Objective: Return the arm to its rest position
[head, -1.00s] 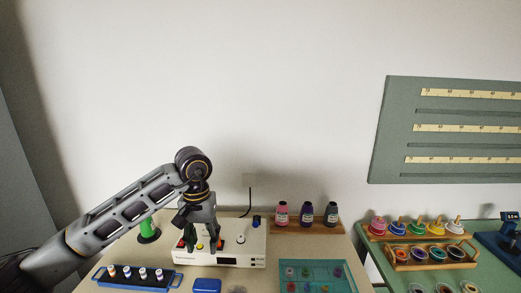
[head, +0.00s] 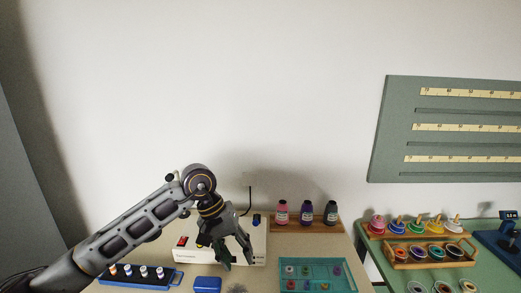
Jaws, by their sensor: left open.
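My left arm comes in from the left in the head view. My left gripper (head: 236,258) is open and empty, its fingers pointing down and to the right. It hangs in front of the white device (head: 190,256), which has a red switch at its left and a blue knob at its right. The gripper hides the middle of this device. My right gripper is not in view.
A blue rack (head: 172,283) with several white-capped vials and a blue box (head: 207,284) lie near the front. A teal tray (head: 318,262) of small vials is right of the gripper. Three bottles (head: 307,213) stand on a wooden board behind. A green table (head: 380,251) holds spools at right.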

